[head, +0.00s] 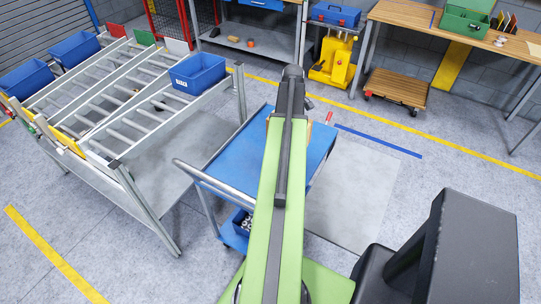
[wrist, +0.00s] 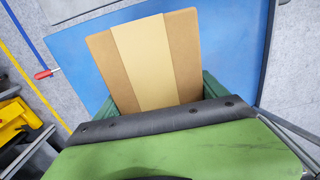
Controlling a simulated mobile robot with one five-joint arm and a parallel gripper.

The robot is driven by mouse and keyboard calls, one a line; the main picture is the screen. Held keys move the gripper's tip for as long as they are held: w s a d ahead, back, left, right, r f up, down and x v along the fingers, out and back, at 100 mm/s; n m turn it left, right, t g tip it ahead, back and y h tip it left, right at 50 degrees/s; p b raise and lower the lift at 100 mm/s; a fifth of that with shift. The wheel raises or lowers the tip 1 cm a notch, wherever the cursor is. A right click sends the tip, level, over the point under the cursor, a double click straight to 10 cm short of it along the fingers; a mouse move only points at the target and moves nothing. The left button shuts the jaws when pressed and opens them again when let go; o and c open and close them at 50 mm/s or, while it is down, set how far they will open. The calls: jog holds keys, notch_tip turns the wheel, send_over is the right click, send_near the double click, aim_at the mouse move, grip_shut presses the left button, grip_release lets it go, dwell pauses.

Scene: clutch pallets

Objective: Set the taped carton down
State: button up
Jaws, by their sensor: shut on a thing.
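The taped carton (wrist: 182,50) is brown with a paler tape band down its middle. It fills the centre of the wrist view, over the blue top of a trolley (wrist: 239,50). My gripper (wrist: 160,93) is shut on the carton, with green jaws at its two sides. Whether the carton touches the trolley top or hangs above it, I cannot tell. In the head view my arm reaches over the trolley (head: 238,152) and hides nearly all of the carton and the gripper.
A roller rack (head: 128,112) with several blue bins (head: 199,72) stands left of the trolley. A red-tipped object (wrist: 44,74) shows at the trolley's edge. A yellow jack (head: 333,62) and a wooden dolly (head: 400,88) stand behind. The trolley top around the carton looks clear.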

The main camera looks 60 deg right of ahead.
jog(key=shift+w+f+b, duration=0.2)
jog(key=shift+w+b, duration=0.1)
jog(key=w+f+b, duration=1.1)
jog(key=shift+a, duration=0.35)
jog(key=o, duration=1.9)
jog(key=shift+r, duration=0.1)
jog(key=shift+o, duration=0.2)
jog(key=shift+r, duration=0.1)
notch_tip(320, 180, up, 12)
jog(key=p, duration=1.2)
jog(key=shift+p, duration=0.3)
